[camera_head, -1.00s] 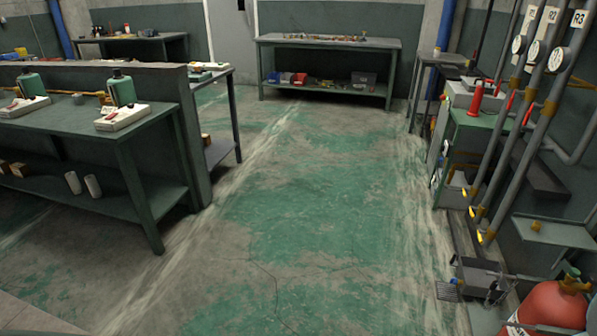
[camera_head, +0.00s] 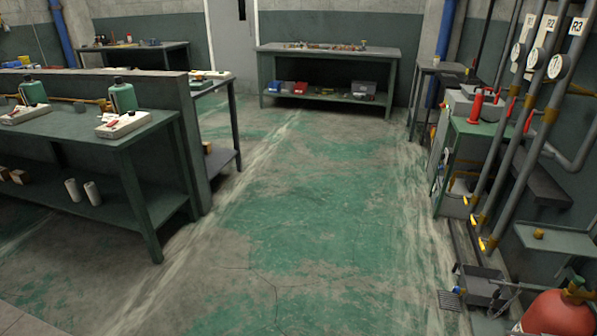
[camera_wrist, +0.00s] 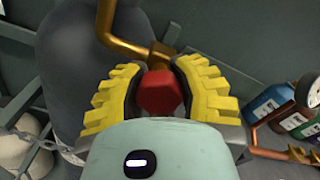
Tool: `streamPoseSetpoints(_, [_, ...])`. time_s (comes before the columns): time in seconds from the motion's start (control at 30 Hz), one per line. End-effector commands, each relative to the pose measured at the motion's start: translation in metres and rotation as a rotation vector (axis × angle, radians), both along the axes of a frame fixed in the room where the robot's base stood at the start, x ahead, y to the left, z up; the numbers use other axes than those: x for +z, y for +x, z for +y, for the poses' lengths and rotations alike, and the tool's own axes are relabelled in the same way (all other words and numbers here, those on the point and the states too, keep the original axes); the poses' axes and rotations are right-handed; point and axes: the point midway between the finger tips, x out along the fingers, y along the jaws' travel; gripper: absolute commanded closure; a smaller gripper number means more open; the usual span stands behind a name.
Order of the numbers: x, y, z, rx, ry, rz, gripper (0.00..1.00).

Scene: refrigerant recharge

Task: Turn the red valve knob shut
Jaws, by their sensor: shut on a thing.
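In the wrist view, the red valve knob (camera_wrist: 160,93) sits at the end of a brass fitting, with a bent brass pipe (camera_wrist: 118,38) behind it. My gripper (camera_wrist: 160,72) has its two yellow ribbed fingers on either side of the knob and is shut on it. The pale green palm hides the knob's lower part. How far the knob is turned cannot be told. My gripper does not show in the head view.
In the wrist view, a large dark grey rounded body (camera_wrist: 72,62) stands at left, with a chain beside it. Blue and dark containers (camera_wrist: 278,106) are at right. In the head view, a red cylinder (camera_head: 556,315) stands at lower right by upright pipes; the middle floor (camera_head: 300,220) is clear.

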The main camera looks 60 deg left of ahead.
Motion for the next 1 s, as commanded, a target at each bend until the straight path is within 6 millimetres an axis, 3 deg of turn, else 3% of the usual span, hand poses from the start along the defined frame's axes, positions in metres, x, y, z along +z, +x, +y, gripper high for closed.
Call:
streamPoseSetpoints(0.03, [0.0078, -0.0025, -0.0033, -0.009, -0.002, -0.021, 1.0])
streamPoseSetpoints(0.4, [0.0085, -0.0025, -0.0036, -0.009, -0.001, -0.025, 1.0])
streamPoseSetpoints(0.43, [0.0085, -0.0024, -0.0035, -0.009, -0.001, -0.025, 0.69])
streamPoseSetpoints(0.8, [0.0039, -0.001, -0.0015, -0.004, 0.002, -0.015, 0.32])
streamPoseSetpoints(1.0, [0.0025, -0.0005, -0.0008, -0.002, 0.003, -0.012, 0.32])
